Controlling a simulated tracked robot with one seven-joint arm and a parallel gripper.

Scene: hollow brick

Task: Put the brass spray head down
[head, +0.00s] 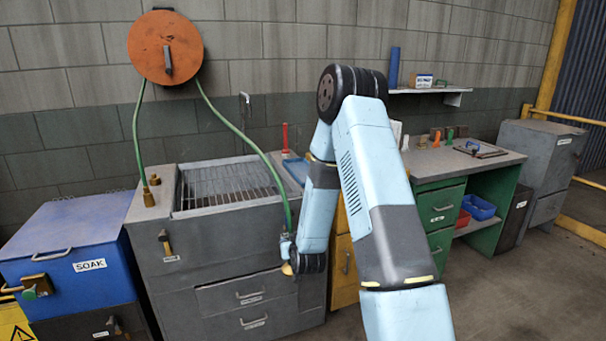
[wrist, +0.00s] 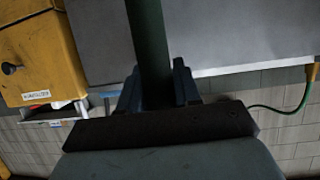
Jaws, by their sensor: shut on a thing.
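My gripper (head: 289,247) is low in front of the right side of the grey wash unit (head: 205,258). It is shut around a dark green tube-like part at the end of the green hose (head: 237,129). In the wrist view this green part (wrist: 148,45) stands between the two jaws of my gripper (wrist: 160,88). A small brass-coloured tip, the brass spray head (head: 287,269), shows just below my gripper in the head view.
The unit's top has a wire grate (head: 228,184) and a brass fitting (head: 148,197) where the hose's other end meets it. An orange reel (head: 165,47) carries the hose. A blue SOAK box (head: 75,245) stands left, a green workbench (head: 440,205) right. Floor at right is clear.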

